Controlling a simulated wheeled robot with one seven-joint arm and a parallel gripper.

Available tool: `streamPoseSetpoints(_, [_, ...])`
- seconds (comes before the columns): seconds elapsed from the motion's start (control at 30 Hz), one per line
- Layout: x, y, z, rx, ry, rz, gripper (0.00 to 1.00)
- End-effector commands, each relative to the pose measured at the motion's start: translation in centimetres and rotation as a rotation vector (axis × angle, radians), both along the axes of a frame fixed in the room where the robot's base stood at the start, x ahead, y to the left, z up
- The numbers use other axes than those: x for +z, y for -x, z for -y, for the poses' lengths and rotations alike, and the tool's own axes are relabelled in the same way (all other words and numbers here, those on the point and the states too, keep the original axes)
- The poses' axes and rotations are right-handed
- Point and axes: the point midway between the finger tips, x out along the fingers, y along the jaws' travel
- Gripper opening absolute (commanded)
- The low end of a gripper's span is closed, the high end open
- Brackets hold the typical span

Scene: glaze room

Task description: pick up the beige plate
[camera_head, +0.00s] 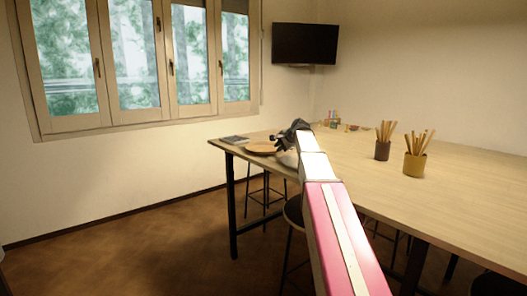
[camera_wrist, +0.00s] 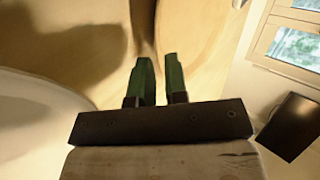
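In the head view, a round tan-beige plate (camera_head: 262,148) lies near the left end of the long table. A paler round plate (camera_head: 287,160) is beside it, partly hidden behind my arm. My gripper (camera_head: 292,132) is dark and at the tabletop's far left, by the plates. In the wrist view, its two green fingers (camera_wrist: 161,76) stand a small gap apart. A curved beige surface (camera_wrist: 195,32) fills the view beyond the fingertips, and a pale rim (camera_wrist: 35,85) shows at left. Whether the fingers touch or pinch a rim is not clear.
A flat book-like item (camera_head: 235,140) lies at the table's left corner. Two pencil pots, one brown (camera_head: 382,151) and one yellow (camera_head: 414,165), stand to the right on the table (camera_head: 470,190). Small bottles (camera_head: 333,118) stand at the back. Stools are below the table.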

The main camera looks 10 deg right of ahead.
Motion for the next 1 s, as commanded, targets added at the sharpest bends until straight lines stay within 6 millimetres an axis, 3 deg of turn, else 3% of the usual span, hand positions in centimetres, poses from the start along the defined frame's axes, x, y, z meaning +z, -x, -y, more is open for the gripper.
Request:
streamPoseSetpoints(0.1, [-1.3,-1.4,-0.5,0.002,-0.001,-0.002,0.14])
streamPoseSetpoints(0.3, [-2.4,-2.3,-1.3,0.001,-0.001,0.0,0.14])
streamPoseSetpoints(0.47, [-2.3,-2.3,-1.3,0.0,0.0,0.0,0.14])
streamPoseSetpoints(0.53, [-2.3,-2.3,-1.3,0.001,-0.001,0.0,0.0])
streamPoseSetpoints(1.0, [-1.5,-2.3,-1.3,0.001,0.0,0.002,0.0])
